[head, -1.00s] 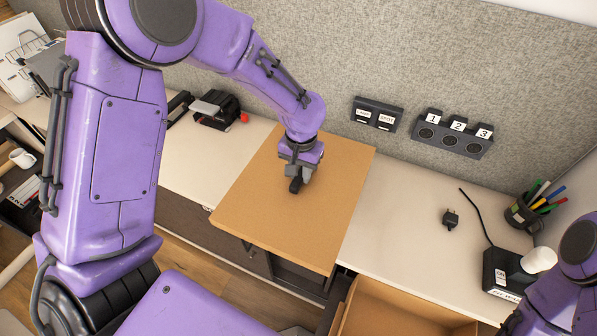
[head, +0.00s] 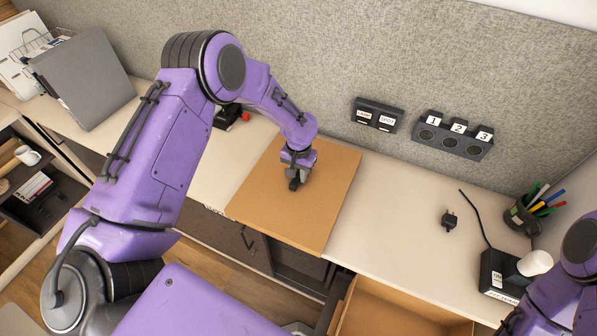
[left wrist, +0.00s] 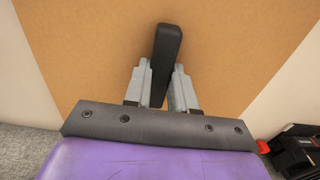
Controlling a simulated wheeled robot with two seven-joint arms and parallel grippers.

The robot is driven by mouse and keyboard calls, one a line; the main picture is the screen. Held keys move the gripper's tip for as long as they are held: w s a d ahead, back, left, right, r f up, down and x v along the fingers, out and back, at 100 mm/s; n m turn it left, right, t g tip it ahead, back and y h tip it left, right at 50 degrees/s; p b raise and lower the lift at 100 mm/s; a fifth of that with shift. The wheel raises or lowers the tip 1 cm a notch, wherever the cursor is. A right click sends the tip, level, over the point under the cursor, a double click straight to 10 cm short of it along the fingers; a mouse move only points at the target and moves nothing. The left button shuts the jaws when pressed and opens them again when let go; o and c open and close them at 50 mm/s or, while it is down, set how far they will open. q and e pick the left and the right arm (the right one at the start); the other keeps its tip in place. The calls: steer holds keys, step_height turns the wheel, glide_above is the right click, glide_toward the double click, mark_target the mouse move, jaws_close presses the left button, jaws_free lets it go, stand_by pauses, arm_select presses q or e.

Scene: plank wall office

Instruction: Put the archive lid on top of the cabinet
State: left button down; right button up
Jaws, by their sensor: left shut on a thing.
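The archive lid is a flat tan board (head: 325,190) with a black handle in its middle. It lies over the cream top of the cabinet (head: 395,220), and I cannot tell whether it touches that top. My left gripper (head: 294,182) is above the lid, shut on its black handle. In the left wrist view both grey fingers (left wrist: 160,88) press on the black handle (left wrist: 167,55), with the tan lid (left wrist: 90,50) filling the background. My right arm (head: 560,290) shows only in part at the lower right; its gripper is out of view.
An open cardboard box (head: 390,310) sits in front of the cabinet. A black plug (head: 449,220), a pen cup (head: 525,215) and a black device (head: 500,272) stand at the right. Numbered switches (head: 453,135) are on the grey partition. Bare top lies right of the lid.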

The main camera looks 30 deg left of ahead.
arm_select(q)
steer(key=c, duration=0.9)
jaws_free()
steer(key=shift+r, duration=0.2)
step_height(320, 180, up, 12)
steer(key=shift+f+b, duration=0.1)
steer(key=shift+b, duration=0.6)
